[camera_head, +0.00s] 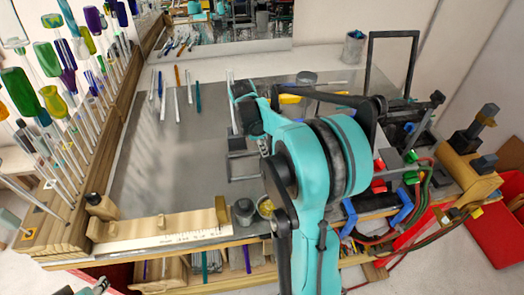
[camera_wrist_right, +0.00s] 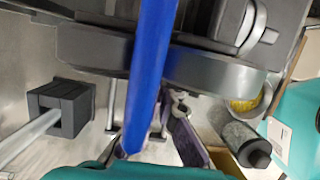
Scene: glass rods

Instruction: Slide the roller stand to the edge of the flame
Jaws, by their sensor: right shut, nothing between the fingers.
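A dark grey frame-like stand (camera_head: 240,165), which looks like the roller stand, sits on the grey bench plate just left of my right arm. My right gripper (camera_head: 264,146) is beside it, mostly hidden by my teal arm, shut and empty. I cannot tell whether it touches the stand. In the right wrist view a grey block (camera_wrist_right: 62,106) with a pale rod stands at the left, apart from the fingers. The burner (camera_head: 408,165) with hoses is on the right of the bench. I cannot make out a flame.
A wooden rack (camera_head: 45,215) of coloured glass rods and tools lines the left edge. A ruler strip (camera_head: 160,230) lies along the front, with a grey cup (camera_head: 243,212) at its right. Several rods (camera_head: 177,95) lie at the back. The plate's left middle is clear.

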